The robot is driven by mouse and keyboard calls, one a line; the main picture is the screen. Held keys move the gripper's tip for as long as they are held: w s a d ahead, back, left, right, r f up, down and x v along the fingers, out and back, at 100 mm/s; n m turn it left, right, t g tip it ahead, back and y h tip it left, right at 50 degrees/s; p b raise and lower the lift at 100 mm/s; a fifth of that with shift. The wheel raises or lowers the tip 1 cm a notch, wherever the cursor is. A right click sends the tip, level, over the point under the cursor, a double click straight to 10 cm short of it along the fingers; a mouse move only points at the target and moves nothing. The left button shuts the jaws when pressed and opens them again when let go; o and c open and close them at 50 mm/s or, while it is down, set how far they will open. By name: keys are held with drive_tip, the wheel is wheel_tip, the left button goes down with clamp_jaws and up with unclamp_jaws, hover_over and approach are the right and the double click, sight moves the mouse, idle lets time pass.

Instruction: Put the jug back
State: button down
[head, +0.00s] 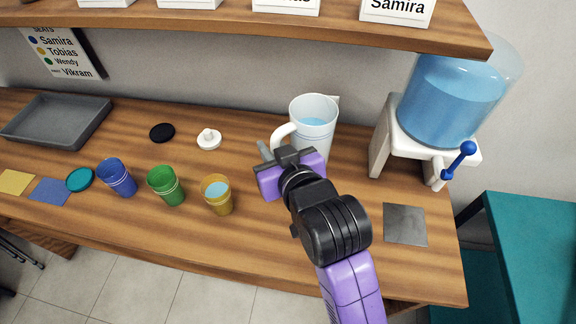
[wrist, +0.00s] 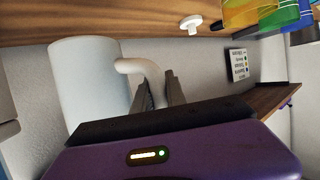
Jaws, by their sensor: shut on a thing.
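The white jug (head: 320,118) stands upright at the back of the wooden counter, with blue water inside. Its handle (head: 283,132) points left toward my gripper (head: 268,150). My gripper is shut on the handle; in the wrist view the fingers (wrist: 160,92) close at the handle, beside the jug body (wrist: 88,85). I cannot tell whether the jug's base touches the counter. A bare grey square pad (head: 405,224) lies at the counter's right front.
A water dispenser (head: 450,105) with a blue tap stands right of the jug. Blue (head: 118,178), green (head: 166,186) and yellow (head: 217,195) cups stand left; the yellow one holds water. A grey tray (head: 58,120) is far left. A shelf (head: 250,28) overhangs the back.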

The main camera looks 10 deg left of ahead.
drive_tip(key=shift+f, duration=4.35)
drive_tip(key=shift+f, duration=0.1)
drive_tip(key=c, duration=1.4)
unclamp_jaws()
drive_tip(key=shift+f, duration=0.15)
drive_tip(key=shift+o, duration=0.2)
